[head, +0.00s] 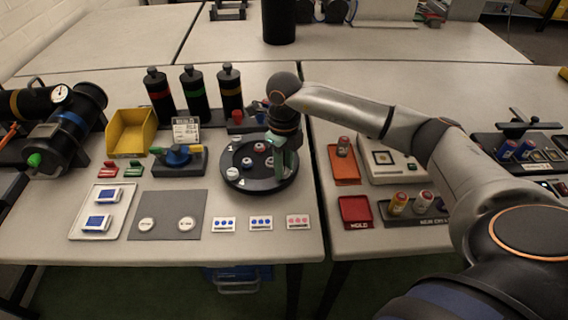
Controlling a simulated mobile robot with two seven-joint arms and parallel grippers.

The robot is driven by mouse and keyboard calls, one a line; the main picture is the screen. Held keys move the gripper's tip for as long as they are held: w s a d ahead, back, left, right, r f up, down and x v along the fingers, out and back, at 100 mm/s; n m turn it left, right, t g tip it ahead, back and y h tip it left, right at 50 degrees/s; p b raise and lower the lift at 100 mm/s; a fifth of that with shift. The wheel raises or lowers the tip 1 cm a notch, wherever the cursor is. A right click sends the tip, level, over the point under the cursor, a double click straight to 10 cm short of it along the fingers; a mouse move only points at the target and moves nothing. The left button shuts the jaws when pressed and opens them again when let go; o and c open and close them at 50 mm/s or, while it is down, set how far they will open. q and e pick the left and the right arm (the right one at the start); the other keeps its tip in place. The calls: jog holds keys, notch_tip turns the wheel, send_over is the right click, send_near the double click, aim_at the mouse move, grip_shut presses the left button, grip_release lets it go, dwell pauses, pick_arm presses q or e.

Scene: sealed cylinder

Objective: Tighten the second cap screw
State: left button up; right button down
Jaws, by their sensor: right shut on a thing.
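One cap screw (247,162) is at the left, one (259,147) is at the back and one (270,162) is right of the middle. My right gripper (280,168) points down over the right part of the cover, its greenish fingers low at the cover's top. It is shut on what seems to be a cap screw, mostly hidden by the fingers. My left gripper is out of view.
Three dark bottles (194,88) stand behind the cover, near a yellow bin (130,132). A blue-handled fixture (178,158) is to the left. Label cards (261,222) lie in front. An orange tray (345,166) and a red tray (355,211) are right, beyond a table gap.

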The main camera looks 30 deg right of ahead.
jog(key=m, duration=0.4)
jog(key=shift+w+r+m+p, duration=0.2)
jog(key=shift+r+m+p, duration=0.1)
jog(key=shift+r+p, duration=0.05)
jog(key=m, duration=0.3)
jog(key=shift+m+p, duration=0.4)
jog(key=m+p, duration=0.1)
jog(key=m, duration=0.3)
jog(key=shift+d+m+p, duration=0.1)
jog(key=shift+m+p, duration=0.55)
jog(key=shift+m, duration=1.35)
jog(key=c, duration=0.9)
grip_release()
jog(key=o, duration=0.3)
jog(key=shift+s+f, duration=0.15)
jog(key=shift+f, duration=0.05)
